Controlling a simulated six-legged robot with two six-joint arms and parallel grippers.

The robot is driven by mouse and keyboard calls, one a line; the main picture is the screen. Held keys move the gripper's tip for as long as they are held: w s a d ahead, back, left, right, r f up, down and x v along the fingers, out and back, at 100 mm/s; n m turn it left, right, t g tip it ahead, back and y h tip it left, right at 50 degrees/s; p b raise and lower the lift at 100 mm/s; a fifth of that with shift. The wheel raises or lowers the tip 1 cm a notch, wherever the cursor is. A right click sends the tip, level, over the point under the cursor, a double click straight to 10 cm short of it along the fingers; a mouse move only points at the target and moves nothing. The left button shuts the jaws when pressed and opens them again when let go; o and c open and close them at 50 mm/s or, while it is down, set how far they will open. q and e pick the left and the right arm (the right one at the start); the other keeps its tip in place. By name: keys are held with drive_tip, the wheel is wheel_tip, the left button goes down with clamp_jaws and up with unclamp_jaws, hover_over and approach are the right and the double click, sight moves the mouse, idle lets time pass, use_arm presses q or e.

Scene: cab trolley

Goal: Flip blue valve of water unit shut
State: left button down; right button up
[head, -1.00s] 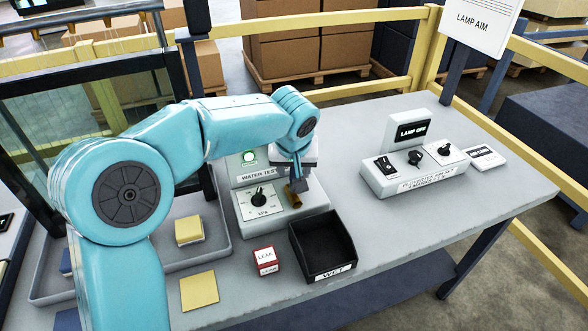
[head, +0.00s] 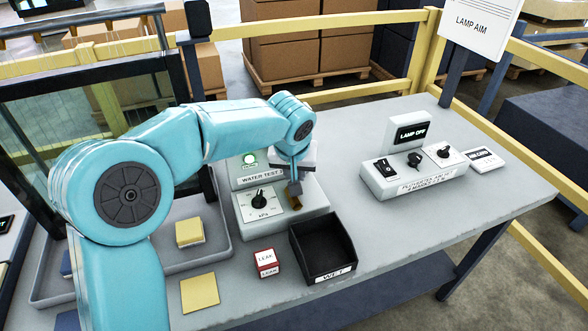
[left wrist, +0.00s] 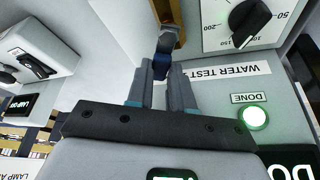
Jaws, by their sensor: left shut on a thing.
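The water unit (head: 313,205) is a grey box marked WATER TEST with a pressure dial (head: 260,201) and a lit green lamp (head: 249,159). A brass fitting (head: 297,202) sticks out at its right front. In the left wrist view the blue valve lever (left wrist: 162,58) sits between my left fingertips (left wrist: 162,74), in front of the brass fitting (left wrist: 172,34). My left gripper (head: 294,188) is shut on the blue lever, which is mostly hidden in the head view. My right gripper is not in view.
A black open bin (head: 324,250) marked WET and a red-and-white LEAK block (head: 266,262) stand in front of the unit. A grey lamp switch box (head: 415,180) is at the right. A grey tray (head: 215,255) with a yellow block lies left. Table right of the bin is clear.

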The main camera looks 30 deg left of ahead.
use_arm(q)
drive_tip(key=m, duration=0.1)
drive_tip(key=m+h+p, duration=0.1)
drive_tip(key=m, duration=0.1)
drive_tip(key=shift+d+r, duration=0.15)
drive_tip(key=shift+d, duration=0.25)
drive_tip(key=m+h+p, duration=0.1)
drive_tip(key=m, duration=0.1)
drive_tip(key=d+m+h+p, duration=0.1)
drive_tip(key=m+p, duration=0.1)
drive_tip(key=shift+d+m, duration=0.1)
drive_tip(key=shift+m, duration=0.3)
drive_tip(key=shift+s+d+m+h+p, duration=0.1)
drive_tip(key=shift+d+m+h+p, duration=0.1)
drive_tip(key=shift+m, duration=0.4)
drive_tip(key=shift+d+m+h+p, duration=0.1)
drive_tip(key=shift+m+h, duration=0.1)
drive_tip(key=shift+m, duration=0.4)
drive_tip(key=shift+s+d+m+g+h, duration=0.1)
drive_tip(key=shift+d+m+g+h, duration=0.1)
drive_tip(key=shift+m, duration=0.35)
drive_tip(key=shift+s+d+m+g+h, duration=0.1)
drive_tip(key=shift+m+g+h, duration=0.1)
drive_tip(key=shift+m, duration=0.35)
drive_tip(key=c, duration=1)
unclamp_jaws()
drive_tip(key=p+v, duration=0.1)
drive_tip(key=v, duration=1.5)
